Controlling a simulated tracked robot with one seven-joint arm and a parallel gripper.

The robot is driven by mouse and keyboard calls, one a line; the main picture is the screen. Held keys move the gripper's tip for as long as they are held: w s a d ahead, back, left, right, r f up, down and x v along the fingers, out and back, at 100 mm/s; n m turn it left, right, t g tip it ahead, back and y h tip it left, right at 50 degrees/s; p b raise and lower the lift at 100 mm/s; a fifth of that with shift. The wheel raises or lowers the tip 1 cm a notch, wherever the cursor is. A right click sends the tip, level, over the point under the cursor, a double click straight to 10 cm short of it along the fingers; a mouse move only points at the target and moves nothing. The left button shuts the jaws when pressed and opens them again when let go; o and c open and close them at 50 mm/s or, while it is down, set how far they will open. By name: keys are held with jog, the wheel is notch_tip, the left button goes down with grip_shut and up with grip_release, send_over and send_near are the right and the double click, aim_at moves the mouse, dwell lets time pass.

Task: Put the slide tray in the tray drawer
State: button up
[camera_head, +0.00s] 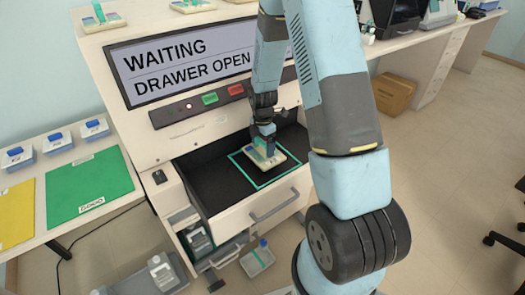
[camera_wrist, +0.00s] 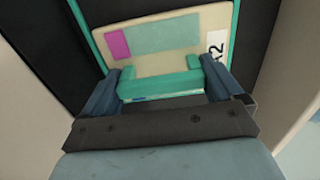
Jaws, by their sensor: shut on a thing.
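The slide tray (camera_head: 277,158) is a cream plate with a teal handle, inside the open tray drawer (camera_head: 212,186) in the head view. A teal outline is marked on the drawer's black floor around the tray. In the wrist view the tray (camera_wrist: 160,62) shows a magenta patch, a pale teal patch and an "A2" label. My gripper (camera_head: 264,143) is over the tray. In the wrist view my gripper (camera_wrist: 173,92) has its two fingers shut on the teal handle. I cannot tell whether the tray rests on the drawer floor.
The machine's display (camera_head: 190,62) reads "WAITING DRAWER OPEN". Green (camera_head: 210,98) and red (camera_head: 236,90) buttons sit below it. A drawer handle (camera_head: 275,206) juts out in front. A green mat (camera_head: 88,188) lies on the left table. A lower compartment with bottles (camera_head: 200,240) stands open.

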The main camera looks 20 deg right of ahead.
aim_at(263, 150)
jog(key=shift+w+d+f, duration=0.25)
jog(key=shift+w+f, duration=0.1)
jog(key=shift+f, duration=1.6)
jog(key=shift+f, duration=0.1)
jog(key=o, duration=0.9)
